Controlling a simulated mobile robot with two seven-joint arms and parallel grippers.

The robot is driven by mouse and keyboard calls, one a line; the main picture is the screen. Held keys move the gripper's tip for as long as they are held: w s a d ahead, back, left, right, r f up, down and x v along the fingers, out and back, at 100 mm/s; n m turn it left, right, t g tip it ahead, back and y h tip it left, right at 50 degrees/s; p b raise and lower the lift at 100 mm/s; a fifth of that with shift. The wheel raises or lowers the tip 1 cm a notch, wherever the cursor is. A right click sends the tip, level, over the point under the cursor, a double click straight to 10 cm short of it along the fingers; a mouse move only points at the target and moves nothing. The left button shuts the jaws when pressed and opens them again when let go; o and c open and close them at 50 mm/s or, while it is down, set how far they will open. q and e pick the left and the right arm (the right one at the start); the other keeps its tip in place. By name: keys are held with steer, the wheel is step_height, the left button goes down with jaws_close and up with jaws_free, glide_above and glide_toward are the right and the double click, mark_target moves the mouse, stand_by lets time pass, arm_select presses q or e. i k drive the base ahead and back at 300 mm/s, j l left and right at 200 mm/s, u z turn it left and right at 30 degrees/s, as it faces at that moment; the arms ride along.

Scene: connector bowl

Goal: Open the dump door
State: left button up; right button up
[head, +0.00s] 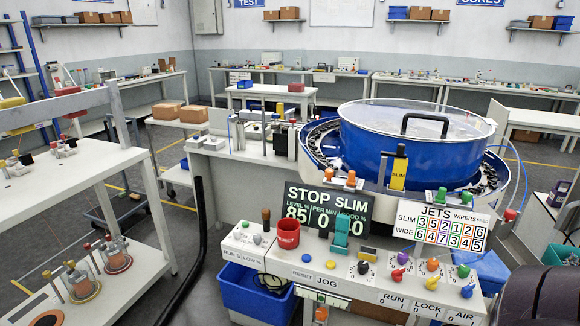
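I cannot pick out a part clearly marked as a dump door. A large blue bowl (405,150) with a clear lid (400,112) stands on the machine at right of centre. The lid lies flat on the bowl and carries a black handle (425,122). A black bracket and a yellow SLIM tag (399,172) are at the bowl's front. A teal lever-like part (341,232) stands on the control panel (300,262) below. A blue bin (255,292) sits under the panel's left part. Neither of my grippers shows in the head view.
A sign (328,206) reading STOP SLIM and a JETS number board (439,222) stand behind the panel's knobs. A red cup (287,234) sits on the panel. A white workbench (60,195) fills the left. A dark rounded object (540,297) is at the lower right.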

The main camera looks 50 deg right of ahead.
mark_target(503, 233)
steer(key=z, duration=2.8)
